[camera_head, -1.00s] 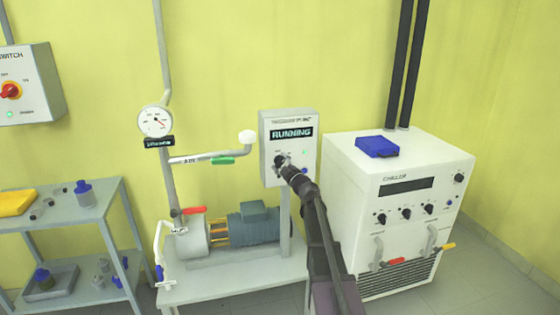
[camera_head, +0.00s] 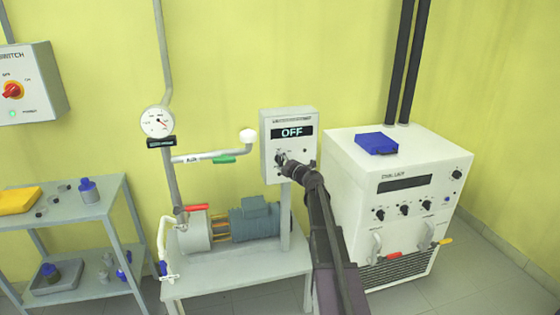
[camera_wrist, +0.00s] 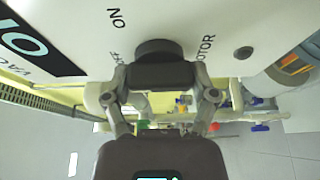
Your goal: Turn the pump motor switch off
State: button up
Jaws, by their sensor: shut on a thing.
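The pump control box (camera_head: 267,152) is a light grey panel on a post above the pump, and its display (camera_head: 292,132) reads "OFF". The black round motor switch knob (camera_head: 280,158) is on its front, partly hidden by my gripper. In the wrist view the knob (camera_wrist: 158,48) sits between the "OFF" and "MOTOR" lettering, with "ON" farther off. My gripper (camera_wrist: 160,75) is at the knob and shut on it; in the head view my gripper (camera_head: 290,168) reaches the panel from the lower right. The pump motor (camera_head: 255,218) lies on the stand below.
A white chiller (camera_head: 400,255) with a blue item (camera_head: 376,143) on top stands close on the right. A gauge (camera_head: 157,121) and pipes are left of the box. A grey shelf (camera_head: 75,212) and a red-knob switch box (camera_head: 50,85) are farther left.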

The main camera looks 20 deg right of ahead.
dwell(0.3)
jog(key=o, duration=1)
jog(key=shift+v, duration=6)
